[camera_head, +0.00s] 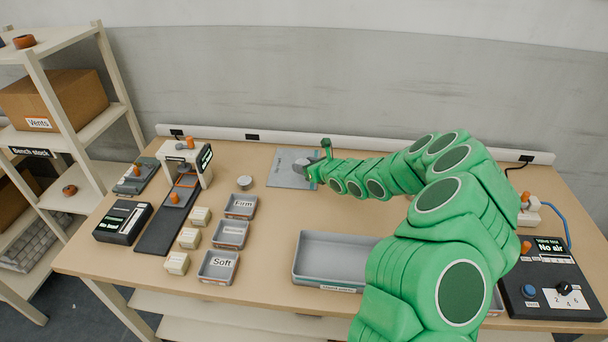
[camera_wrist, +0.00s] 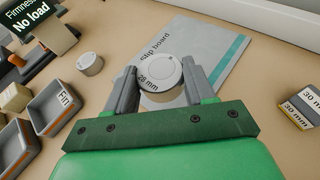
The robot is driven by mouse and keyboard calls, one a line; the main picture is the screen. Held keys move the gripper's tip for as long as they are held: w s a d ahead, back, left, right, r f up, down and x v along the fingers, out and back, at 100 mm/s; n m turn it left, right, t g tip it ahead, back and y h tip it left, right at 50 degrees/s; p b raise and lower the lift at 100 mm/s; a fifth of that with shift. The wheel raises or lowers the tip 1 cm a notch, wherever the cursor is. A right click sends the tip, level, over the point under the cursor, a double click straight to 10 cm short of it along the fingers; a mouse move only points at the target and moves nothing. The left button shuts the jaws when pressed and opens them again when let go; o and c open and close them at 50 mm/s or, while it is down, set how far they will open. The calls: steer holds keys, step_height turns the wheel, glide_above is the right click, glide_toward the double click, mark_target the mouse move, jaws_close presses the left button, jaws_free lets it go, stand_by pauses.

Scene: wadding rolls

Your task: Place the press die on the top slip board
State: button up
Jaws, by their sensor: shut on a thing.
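The press die, a white round disc marked "28 mm" (camera_wrist: 160,76), sits between my gripper's two grey fingers. My gripper (camera_wrist: 158,80) is shut on its sides. The slip board, a grey sheet with a teal stripe (camera_wrist: 205,48), lies flat under and beyond the die. In the head view the slip board (camera_head: 288,178) lies at the back middle of the table, with my gripper (camera_head: 307,169) over its right part. I cannot tell whether the die touches the board or hangs just above it, nor how many boards lie there.
A second round grey piece (camera_head: 244,182) stands left of the board. Labelled trays (camera_head: 241,206), pale blocks (camera_head: 200,216) and a firmness tester (camera_head: 186,160) are further left. A grey bin (camera_head: 335,246) sits in front. Blocks marked "30 mm" (camera_wrist: 303,108) lie to the right in the wrist view.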

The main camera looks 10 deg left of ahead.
mark_target(304, 180)
steer(key=shift+w+a+f, duration=0.2)
steer(key=shift+w+f, duration=0.3)
steer(key=shift+f, duration=0.1)
steer(key=shift+w+a+f, duration=0.15)
steer(key=shift+w+f, duration=0.3)
steer(key=shift+f, duration=0.15)
steer(key=shift+w+f, duration=0.1)
steer(key=shift+w+f, duration=0.1)
steer(key=shift+f, duration=0.05)
steer(key=shift+a+f, duration=0.1)
steer(key=shift+f, duration=1.35)
steer(key=shift+f, duration=0.1)
steer(key=o, duration=1.3)
steer(key=shift+s+d+r, duration=0.25)
steer(key=shift+s+d, duration=0.05)
steer(key=shift+d, duration=0.15)
steer(key=shift+v, duration=5.45)
